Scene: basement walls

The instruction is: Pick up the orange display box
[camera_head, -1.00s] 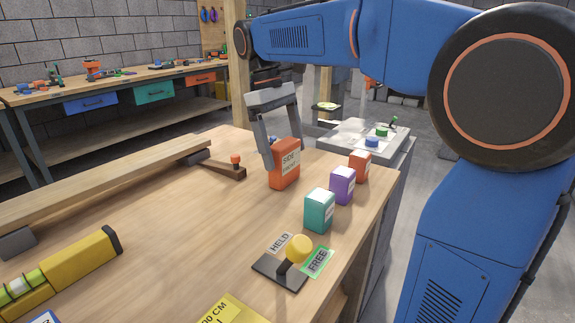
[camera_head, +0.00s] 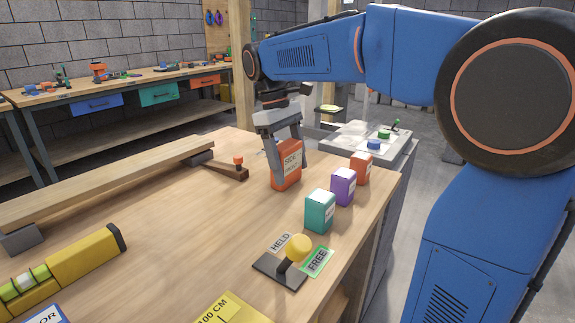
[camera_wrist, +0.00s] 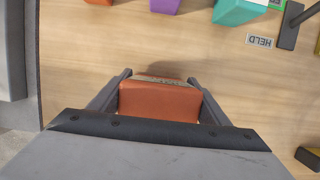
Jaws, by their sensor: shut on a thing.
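An orange display box (camera_head: 286,179) with a pale label stands upright on the workbench (camera_head: 180,235). My gripper (camera_head: 288,160) reaches down from above with a finger on either side of the box and is shut on it. In the wrist view the orange top of the box (camera_wrist: 160,103) fills the space between the two fingers (camera_wrist: 160,86). The box's base appears to be at the bench surface. Part of its label is hidden by a finger.
A teal box (camera_head: 319,212), a purple box (camera_head: 342,187) and another orange box (camera_head: 361,168) stand in a row to the right. A yellow-knobbed lever (camera_head: 296,250) is in front. A long wooden beam (camera_head: 110,183) lies left.

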